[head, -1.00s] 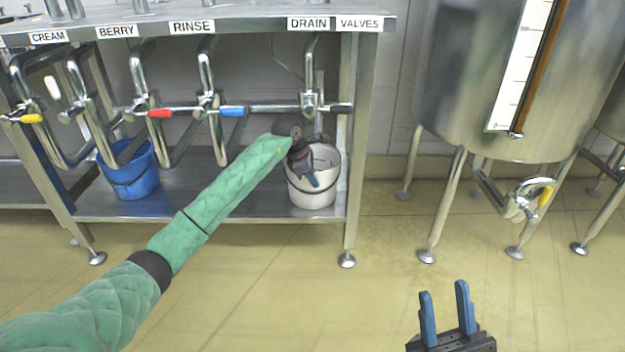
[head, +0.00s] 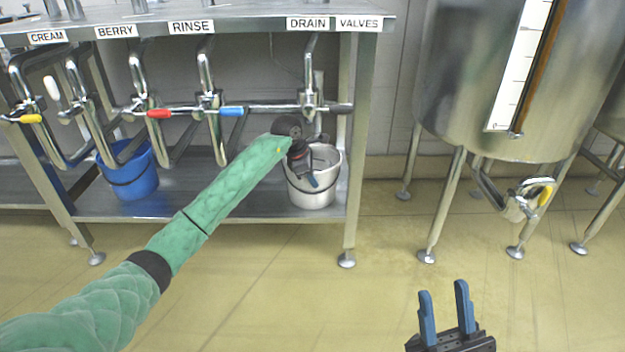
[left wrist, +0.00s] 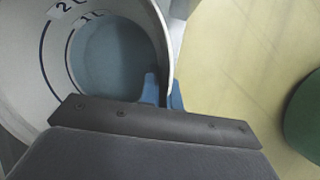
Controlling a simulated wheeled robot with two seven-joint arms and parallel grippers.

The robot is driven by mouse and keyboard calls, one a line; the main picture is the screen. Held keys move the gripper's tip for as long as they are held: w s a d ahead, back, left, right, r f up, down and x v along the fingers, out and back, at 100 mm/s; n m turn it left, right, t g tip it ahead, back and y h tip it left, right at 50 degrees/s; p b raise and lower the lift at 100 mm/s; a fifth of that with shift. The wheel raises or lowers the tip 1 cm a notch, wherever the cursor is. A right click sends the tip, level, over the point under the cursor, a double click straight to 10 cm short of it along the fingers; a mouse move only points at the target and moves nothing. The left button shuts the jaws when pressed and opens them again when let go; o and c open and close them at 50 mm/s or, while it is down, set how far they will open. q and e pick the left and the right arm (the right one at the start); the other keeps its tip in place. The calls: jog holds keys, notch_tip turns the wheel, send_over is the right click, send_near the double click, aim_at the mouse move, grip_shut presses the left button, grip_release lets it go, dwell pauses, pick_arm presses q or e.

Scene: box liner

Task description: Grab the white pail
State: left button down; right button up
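The white pail (head: 313,195) stands on the lower shelf under the DRAIN label, partly covered by my left gripper in the head view. My left gripper (head: 313,180) reaches down at its rim. In the left wrist view, the pail (left wrist: 28,70) shows its inside with level lines and a blue-grey bottom. There the blue fingers of my left gripper (left wrist: 163,92) are close together with the pail's wall between them, one inside and one outside. My right gripper (head: 447,312) is open and empty over the floor at the lower right.
A blue pail (head: 130,175) stands on the same shelf at the left. A pipe with coloured valve handles (head: 232,112) runs above the pails. A table leg (head: 354,200) stands just right of the white pail. A steel tank (head: 480,90) is further right. The floor in front is clear.

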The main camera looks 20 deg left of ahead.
pick_arm(q)
jog(key=shift+r, duration=0.25)
